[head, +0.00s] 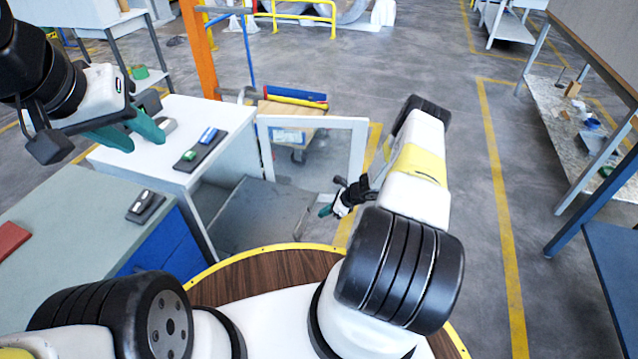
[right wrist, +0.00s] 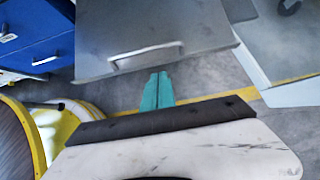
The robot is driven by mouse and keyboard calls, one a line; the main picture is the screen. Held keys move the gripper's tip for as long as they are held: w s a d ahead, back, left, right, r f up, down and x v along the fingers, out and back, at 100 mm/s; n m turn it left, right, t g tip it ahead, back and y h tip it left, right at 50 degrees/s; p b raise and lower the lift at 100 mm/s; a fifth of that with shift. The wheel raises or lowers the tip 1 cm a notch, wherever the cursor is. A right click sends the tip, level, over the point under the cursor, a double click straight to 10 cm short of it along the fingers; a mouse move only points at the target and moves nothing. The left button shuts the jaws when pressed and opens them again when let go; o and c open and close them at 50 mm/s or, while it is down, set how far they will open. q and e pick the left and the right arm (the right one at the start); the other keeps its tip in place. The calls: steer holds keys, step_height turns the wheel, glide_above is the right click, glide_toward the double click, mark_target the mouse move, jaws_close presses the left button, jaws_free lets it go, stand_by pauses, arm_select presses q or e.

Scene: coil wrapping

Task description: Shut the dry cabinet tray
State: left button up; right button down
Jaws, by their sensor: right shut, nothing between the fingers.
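The dry cabinet (head: 168,140) is white, with its framed glass door (head: 361,150) swung open. The grey tray (head: 258,212) sticks out of the cabinet's open front. In the right wrist view the tray front (right wrist: 100,65) shows with its bar handle (right wrist: 147,50). My right gripper (head: 325,211) is beside the tray's outer end. Its green fingers (right wrist: 158,88) are shut and empty, with the tips close to the tray's front below the handle in the picture; I cannot tell whether they touch. My left gripper (head: 140,132) is above the cabinet top, fingers apart and empty.
A dark holder (head: 201,152) with small blue and green items lies on the cabinet top. A green-topped bench (head: 80,215) with blue drawers (head: 165,245) stands at the left. A cart (head: 290,112) is behind the glass door.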

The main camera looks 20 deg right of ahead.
mark_target(310, 213)
steer(key=w+a+f, duration=0.2)
steer(key=a, duration=0.1)
steer(key=w+a+f, duration=0.1)
steer(key=shift+w+a, duration=0.15)
steer(key=shift+a, duration=0.25)
